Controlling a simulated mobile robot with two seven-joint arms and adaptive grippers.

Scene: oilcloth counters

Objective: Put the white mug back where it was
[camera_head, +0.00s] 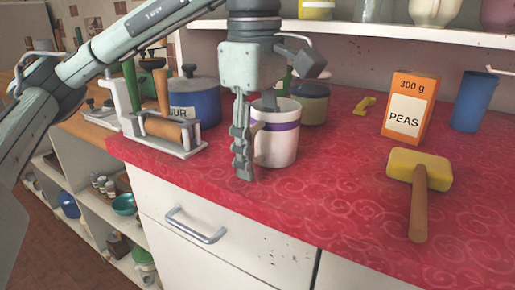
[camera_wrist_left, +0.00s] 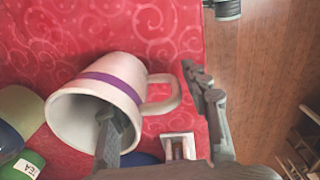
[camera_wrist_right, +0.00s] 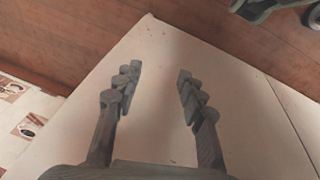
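The white mug (camera_head: 277,142) with a purple band stands upright on the red counter near its front edge. It also shows in the left wrist view (camera_wrist_left: 128,72), with its handle (camera_wrist_left: 162,95) to the right. My left gripper (camera_head: 254,140) points down at the mug, open. One finger is inside the mug and the other is outside, beyond the handle. The wall and handle lie between the fingers, and I see a gap to the outer finger. My right gripper (camera_wrist_right: 158,80) is open and empty, away from the counter objects.
A dark green-grey jar (camera_head: 312,104) is behind the mug. The front right counter is partly clear.

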